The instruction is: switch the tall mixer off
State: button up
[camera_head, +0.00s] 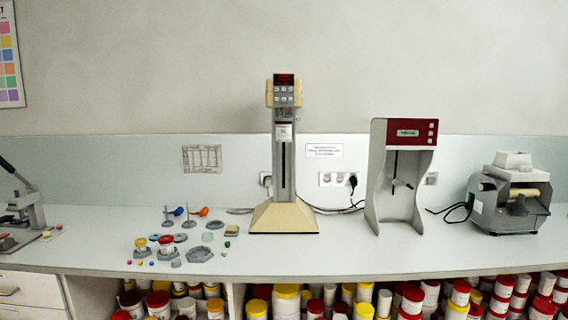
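The tall mixer (283,165) stands on the counter near the middle of the head camera view. It has a wide cream base (284,217), a grey upright column with a dark slot, and a head at the top. The head carries a small dark display (284,80) with red glowing characters too small to read, and rows of pale buttons (284,95) below it. My gripper is not in view.
A lower red-topped mixer (408,132) and a grey machine (508,195) stand to the right. Small grey parts and colored pieces (180,240) lie on the left of the counter (350,258). A hand press (27,205) is at far left. The counter front before the tall mixer is clear.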

jog(key=shift+w, duration=0.15)
grip_shut()
dwell(1.4)
